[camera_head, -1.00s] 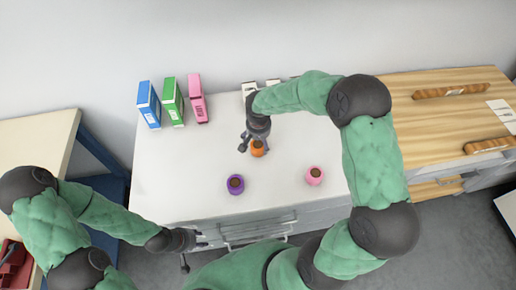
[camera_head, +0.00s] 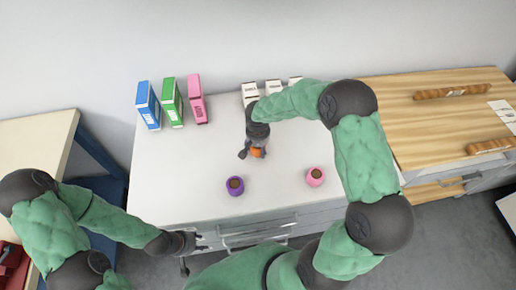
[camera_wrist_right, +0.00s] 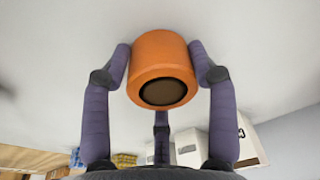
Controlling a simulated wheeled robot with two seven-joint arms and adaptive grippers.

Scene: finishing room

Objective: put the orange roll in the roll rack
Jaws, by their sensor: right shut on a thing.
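The orange roll (camera_head: 258,152) is at the middle of the white worktop, partly hidden by my right gripper (camera_head: 252,150). In the right wrist view, the orange roll (camera_wrist_right: 163,65) sits between the purple-grey fingers of my right gripper (camera_wrist_right: 164,75), which are shut on its sides. Its dark round core faces the camera. Whether it is clear of the worktop I cannot tell. My left gripper (camera_head: 190,250) is empty, with its fingers apart, at the worktop's front left edge. I cannot make out a roll rack for certain.
A purple roll (camera_head: 235,186) and a pink roll (camera_head: 315,177) stand nearer the front edge. Blue (camera_head: 148,105), green (camera_head: 172,102) and pink (camera_head: 197,99) boxes stand back left. White boxes (camera_head: 250,93) stand behind my right arm. A wooden counter (camera_head: 430,125) adjoins on the right.

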